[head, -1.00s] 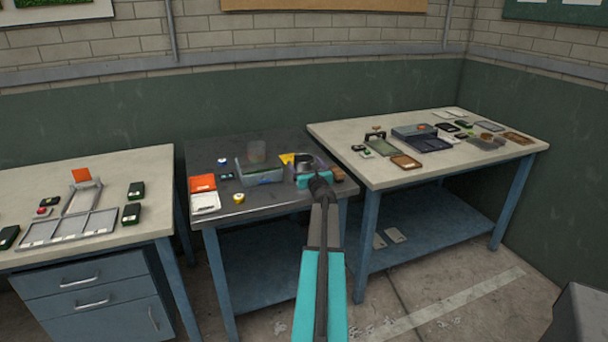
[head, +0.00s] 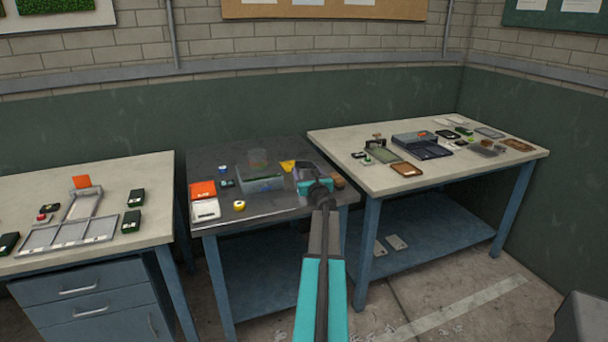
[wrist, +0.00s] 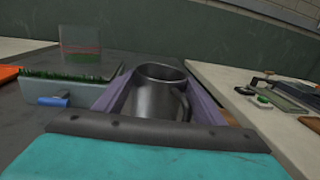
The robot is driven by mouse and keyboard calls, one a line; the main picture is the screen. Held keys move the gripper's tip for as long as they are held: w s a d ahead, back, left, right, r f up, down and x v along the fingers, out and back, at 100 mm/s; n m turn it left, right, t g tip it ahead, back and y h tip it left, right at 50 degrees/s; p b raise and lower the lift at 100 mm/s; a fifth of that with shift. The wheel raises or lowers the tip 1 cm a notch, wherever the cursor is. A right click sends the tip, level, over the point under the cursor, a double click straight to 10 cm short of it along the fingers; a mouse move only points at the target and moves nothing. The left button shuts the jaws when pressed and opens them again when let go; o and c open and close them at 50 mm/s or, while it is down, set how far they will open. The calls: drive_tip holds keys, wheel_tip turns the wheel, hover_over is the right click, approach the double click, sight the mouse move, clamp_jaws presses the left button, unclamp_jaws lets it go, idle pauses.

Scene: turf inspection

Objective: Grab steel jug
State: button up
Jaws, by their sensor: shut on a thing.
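The steel jug (wrist: 152,98) stands upright and dark grey in the wrist view, with its open rim up and its handle on the right side. My gripper (wrist: 160,76) has one purple-grey finger on each side of the jug and is shut on it. In the head view my gripper (head: 308,173) is over the right part of the dark middle table (head: 262,220). There my gripper and arm hide most of the jug. I cannot tell whether the jug's base touches the table.
Left of the jug stands a clear tub (wrist: 85,92) with green turf and a blue handle. A brown block (head: 338,181) lies close on the right, before the pale right table (head: 350,165).

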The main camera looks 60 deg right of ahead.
drive_tip(key=shift+r, duration=0.25)
drive_tip(key=r, duration=0.3)
drive_tip(key=shift+s+a, duration=0.3)
drive_tip(key=shift+a, duration=0.05)
drive_tip(key=r+b+v, duration=0.1)
drive_tip(key=v, duration=1.3)
drive_tip(key=shift+a+r, duration=0.25)
drive_tip(key=shift+a, duration=0.45)
drive_tip(key=shift+a, duration=0.1)
idle(0.5)
idle(0.4)
drive_tip(key=shift+w, duration=0.1)
